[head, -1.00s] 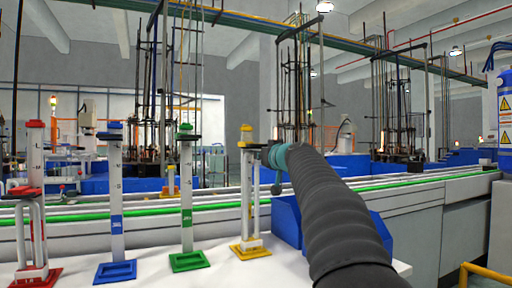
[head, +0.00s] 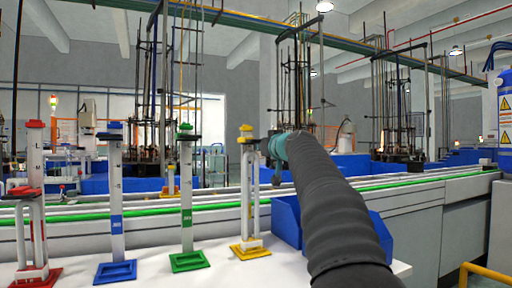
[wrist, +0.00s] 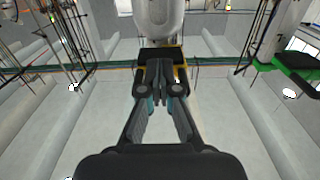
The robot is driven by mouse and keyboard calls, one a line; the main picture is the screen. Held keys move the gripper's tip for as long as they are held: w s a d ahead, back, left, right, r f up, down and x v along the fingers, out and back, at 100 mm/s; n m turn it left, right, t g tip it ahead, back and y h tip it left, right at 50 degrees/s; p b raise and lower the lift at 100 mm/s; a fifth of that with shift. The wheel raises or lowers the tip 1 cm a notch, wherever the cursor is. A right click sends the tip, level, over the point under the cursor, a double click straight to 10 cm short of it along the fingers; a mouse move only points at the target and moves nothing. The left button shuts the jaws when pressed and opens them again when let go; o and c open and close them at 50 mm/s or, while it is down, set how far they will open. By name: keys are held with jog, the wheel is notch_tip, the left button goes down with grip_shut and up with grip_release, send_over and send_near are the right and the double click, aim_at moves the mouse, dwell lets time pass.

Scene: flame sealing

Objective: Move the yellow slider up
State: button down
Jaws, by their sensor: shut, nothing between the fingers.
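The yellow slider (head: 248,140) is a collar with a dark edge near the top of its white post, just below the yellow cap (head: 246,128). The post stands upright on a yellow base (head: 250,248). My gripper (head: 267,144) comes in from the right and is close to the slider; its fingertips are hard to make out there. In the wrist view my gripper (wrist: 162,88) is shut with nothing between its fingers. Its tips lie under or against a dark, yellow-edged part (wrist: 160,54), likely the slider's underside; contact cannot be told.
Green (head: 187,138), blue (head: 109,136) and red (head: 24,191) sliders are on posts to the left. The red one sits lower. A blue bin (head: 288,222) is right of the yellow base. A conveyor (head: 150,215) runs behind the white table.

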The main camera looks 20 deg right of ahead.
jog(key=shift+r, duration=0.45)
jog(key=shift+s+f, duration=0.1)
jog(key=shift+f, duration=0.05)
jog(key=shift+f+b, duration=0.7)
jog(key=shift+b, duration=0.25)
jog(key=s+b, duration=0.6)
jog(key=s, duration=0.4)
jog(key=shift+d, duration=0.2)
